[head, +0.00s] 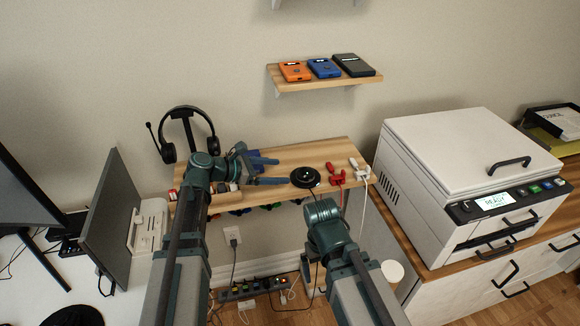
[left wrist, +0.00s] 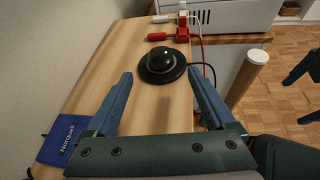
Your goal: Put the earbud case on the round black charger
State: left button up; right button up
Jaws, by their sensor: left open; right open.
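The round black charger (head: 305,183) lies on the wooden wall shelf. A dark, rounded earbud case (left wrist: 160,60) with a small green light sits on the charger's disc (left wrist: 152,79), near its middle; in the head view the case (head: 305,174) blends into the disc. My left gripper (head: 279,171) is open and empty, just left of the charger, its fingers pointing at it. In the left wrist view the case and charger lie beyond the fingertips, apart from them. My right gripper (left wrist: 303,92) is open, low and away from the shelf, partly cut off by the picture edge.
Red (head: 336,175) and white (head: 359,170) plugs or clips lie right of the charger. A blue item (left wrist: 72,144) lies behind the left gripper. A headset (head: 188,135) stands at the left, and a large white printer (head: 470,165) is at the right. A cable leaves the charger.

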aim_at(301, 172)
pick_arm(q)
jog(key=shift+p+v, duration=0.3)
jog(key=shift+v, duration=1.1)
jog(key=shift+f, duration=0.1)
jog(key=b+x, duration=0.4)
jog(key=x, duration=0.8)
jog(key=shift+b, duration=0.35)
jog(key=shift+f, duration=0.2)
jog(key=shift+r, duration=0.25)
jog(key=shift+f, duration=0.1)
